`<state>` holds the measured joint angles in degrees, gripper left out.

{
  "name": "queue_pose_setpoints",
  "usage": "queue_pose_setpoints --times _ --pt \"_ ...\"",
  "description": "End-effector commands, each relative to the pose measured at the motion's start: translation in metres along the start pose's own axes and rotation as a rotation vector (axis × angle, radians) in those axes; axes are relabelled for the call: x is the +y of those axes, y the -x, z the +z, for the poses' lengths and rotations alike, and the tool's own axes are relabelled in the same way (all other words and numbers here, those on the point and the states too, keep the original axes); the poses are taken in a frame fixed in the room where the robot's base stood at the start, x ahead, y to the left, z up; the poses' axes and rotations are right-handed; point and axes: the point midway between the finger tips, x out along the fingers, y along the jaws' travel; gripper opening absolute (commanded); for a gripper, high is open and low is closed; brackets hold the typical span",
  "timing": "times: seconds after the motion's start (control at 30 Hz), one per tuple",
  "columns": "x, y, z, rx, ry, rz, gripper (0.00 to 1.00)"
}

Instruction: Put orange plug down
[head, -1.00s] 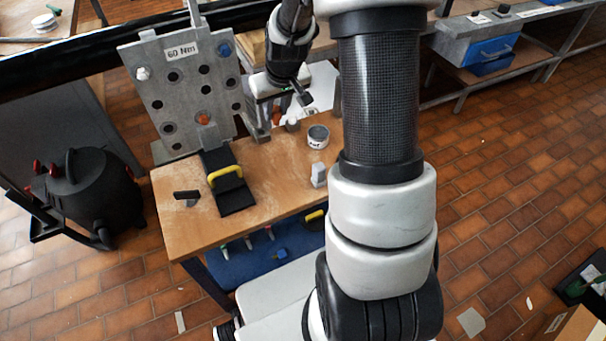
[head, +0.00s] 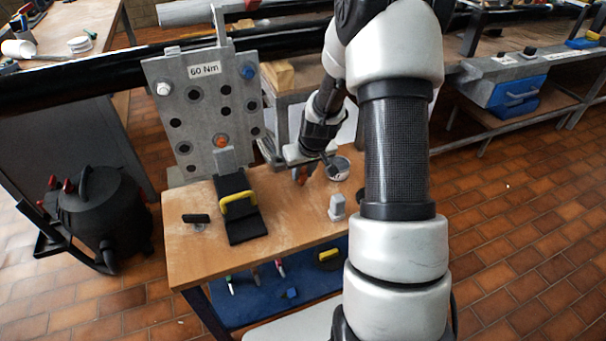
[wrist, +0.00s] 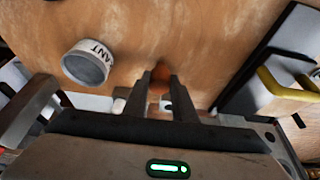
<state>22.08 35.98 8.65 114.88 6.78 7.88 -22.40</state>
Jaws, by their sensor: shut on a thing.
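My gripper (wrist: 161,96) is shut on an orange plug (wrist: 161,74) in the wrist view, with the wooden bench top behind it. In the head view my gripper (head: 302,172) is low over the back right part of the bench (head: 270,262), left of the cup. A little orange of the held plug (head: 298,176) shows there. I cannot tell whether the plug touches the bench. A second orange piece (head: 221,140) sits in a hole of the upright grey plate (head: 205,108), which is labelled 60 Nm.
A grey cup (head: 338,169) stands right of my gripper; its label is partly legible in the wrist view (wrist: 88,62). A grey block (head: 337,207) stands in front. A black piece with a yellow handle (head: 238,206) lies to the left. Bare bench lies between them.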

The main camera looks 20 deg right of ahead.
Motion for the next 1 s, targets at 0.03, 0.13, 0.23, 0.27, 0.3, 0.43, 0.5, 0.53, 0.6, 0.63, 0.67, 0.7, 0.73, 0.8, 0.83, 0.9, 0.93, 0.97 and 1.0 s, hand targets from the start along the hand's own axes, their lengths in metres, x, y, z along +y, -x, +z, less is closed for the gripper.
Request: queue_pose_setpoints --times 0.03,0.13,0.23,0.27,0.3,0.43,0.5,0.53,0.6,0.63,0.67,0.7,0.73,0.8,0.83,0.9,0.93,0.97,1.0 --pt "0.0 -0.003 0.001 0.001 0.0 0.0 0.03" --pt "0.0 -0.002 0.0 0.002 0.0 0.001 0.03" --pt "0.0 -0.002 0.0 0.002 0.0 0.001 0.03" --pt "0.0 -0.002 0.0 0.002 0.0 0.001 0.03" --pt "0.0 -0.004 0.001 0.002 0.0 0.001 0.03" --pt "0.0 -0.005 0.001 0.002 -0.001 0.001 0.33" --pt "0.0 -0.005 0.001 0.002 -0.001 0.001 0.43" --pt "0.0 -0.005 0.001 0.002 -0.001 0.001 0.43" --pt "0.0 -0.005 0.001 0.002 -0.001 0.001 0.43" --pt "0.0 -0.005 0.001 0.002 -0.001 0.001 0.43" --pt "0.0 -0.005 0.001 0.002 -0.001 0.001 0.43" --pt "0.0 -0.005 0.001 0.002 -0.001 0.001 0.43" --pt "0.0 -0.005 0.001 0.002 -0.001 0.001 0.43" --pt "0.0 -0.003 0.001 0.002 -0.001 0.001 0.43" --pt "0.0 -0.001 0.0 0.002 0.0 0.001 0.43" --pt "0.001 0.004 -0.001 0.003 -0.001 0.001 0.43" --pt "0.001 0.008 -0.002 0.004 -0.001 0.001 0.43" --pt "0.001 0.013 -0.002 0.005 -0.001 0.002 0.43" --pt "0.001 0.021 -0.002 0.005 -0.001 0.002 0.43"
